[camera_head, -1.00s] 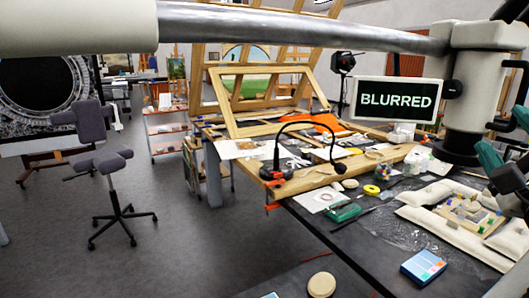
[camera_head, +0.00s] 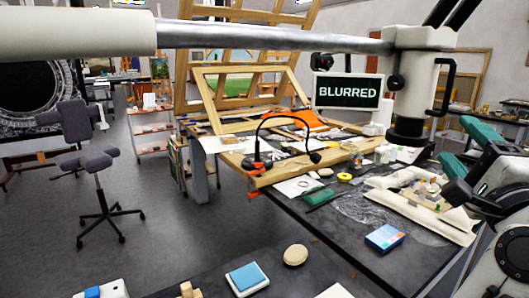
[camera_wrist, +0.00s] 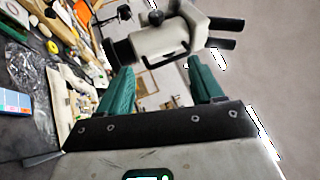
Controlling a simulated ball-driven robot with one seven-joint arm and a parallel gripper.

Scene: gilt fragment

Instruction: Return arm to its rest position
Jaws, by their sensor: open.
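My gripper (camera_head: 468,147) is at the right of the head view, held up beside the workbench (camera_head: 345,235). Its two green fingers also show in the wrist view (camera_wrist: 160,68), spread wide apart with nothing between them. My arm's white and dark links (camera_head: 500,190) fill the right edge of the head view and run out of the frame at the bottom. The microscope head (camera_head: 412,85) hangs left of the gripper in the head view and shows beyond the fingers in the wrist view (camera_wrist: 165,40).
A metal boom (camera_head: 270,38) crosses the top, with a screen (camera_head: 347,92) reading "BLURRED". Pale cushions (camera_head: 440,222) and a blue box (camera_head: 384,238) lie on the bench. A blue pad (camera_head: 247,278) and round disc (camera_head: 295,255) are nearer. A chair (camera_head: 100,180) stands left on open floor.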

